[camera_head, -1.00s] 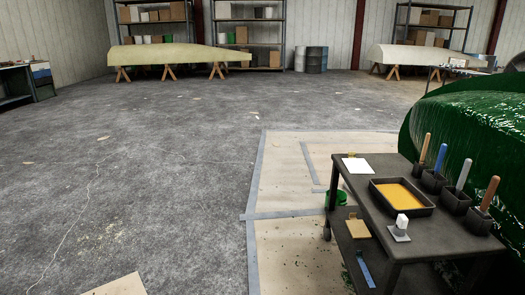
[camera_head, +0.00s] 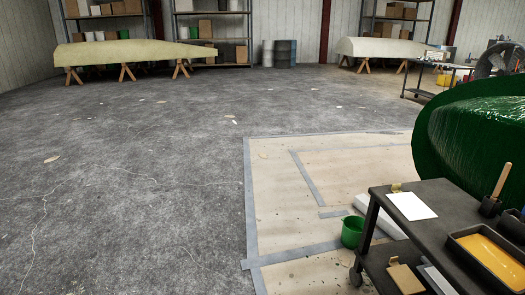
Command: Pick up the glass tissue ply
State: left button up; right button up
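A flat white sheet (camera_head: 411,205) lies on the top of a dark cart (camera_head: 440,190) at the lower right. It may be the glass tissue ply, but I cannot tell from here. A thicker white slab or folded pile (camera_head: 380,217) shows behind the cart's near left edge, partly hidden by the cart; I cannot tell what it is. Neither of my grippers is in view.
The cart also holds a yellow-filled tray (camera_head: 492,258) and a brush (camera_head: 501,182). A green bucket (camera_head: 352,232) stands beside the cart. A green hull mould (camera_head: 475,125) stands behind it. The grey floor at left (camera_head: 130,190) is open.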

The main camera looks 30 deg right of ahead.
aim_at(411, 207)
jog(key=i+j+z, duration=0.1)
jog(key=i+z, duration=0.25)
jog(key=i+j+z, duration=0.2)
jog(key=i+z, duration=0.15)
jog(key=i+j+z, duration=0.35)
